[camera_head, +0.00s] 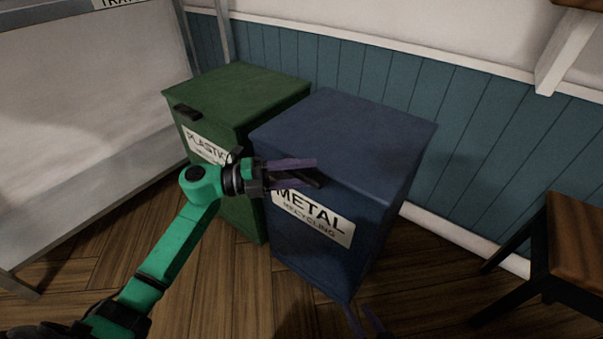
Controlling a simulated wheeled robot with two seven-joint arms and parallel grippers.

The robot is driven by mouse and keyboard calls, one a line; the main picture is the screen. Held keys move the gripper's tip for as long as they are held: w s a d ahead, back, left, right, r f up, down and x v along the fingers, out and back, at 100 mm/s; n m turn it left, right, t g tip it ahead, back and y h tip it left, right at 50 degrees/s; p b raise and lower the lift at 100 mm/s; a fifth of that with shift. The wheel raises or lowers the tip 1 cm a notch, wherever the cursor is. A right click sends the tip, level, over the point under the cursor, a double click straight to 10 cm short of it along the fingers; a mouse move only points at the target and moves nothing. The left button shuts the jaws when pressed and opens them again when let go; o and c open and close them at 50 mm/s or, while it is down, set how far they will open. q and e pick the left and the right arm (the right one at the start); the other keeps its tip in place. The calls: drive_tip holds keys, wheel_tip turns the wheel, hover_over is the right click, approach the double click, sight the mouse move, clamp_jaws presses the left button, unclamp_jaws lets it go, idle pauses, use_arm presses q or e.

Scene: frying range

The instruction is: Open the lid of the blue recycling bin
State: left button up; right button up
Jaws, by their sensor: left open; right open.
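The blue recycling bin (322,250) stands in the middle, with a label reading METAL RECYCLING on its front. Its flat lid (345,135) is shut. My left gripper (318,172) is at the upper front of the bin, just below the lid's front edge and over the top of the label. Its fingers are apart, around or just in front of a dark part that looks like the lid's handle; I cannot tell if they touch it. My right gripper (364,320) shows only as two purple fingertips, apart, at the bottom edge, low in front of the bin.
A green plastic recycling bin (240,90) with a dark handle stands close on the left. A grey metal rack or counter (90,180) is at the far left. A wooden stool (575,240) stands at the right. Blue panelled wall (480,130) is behind. Wooden floor is clear in front.

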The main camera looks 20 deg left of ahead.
use_arm(q)
drive_tip(key=shift+c, duration=0.3)
clamp_jaws()
idle(1.1)
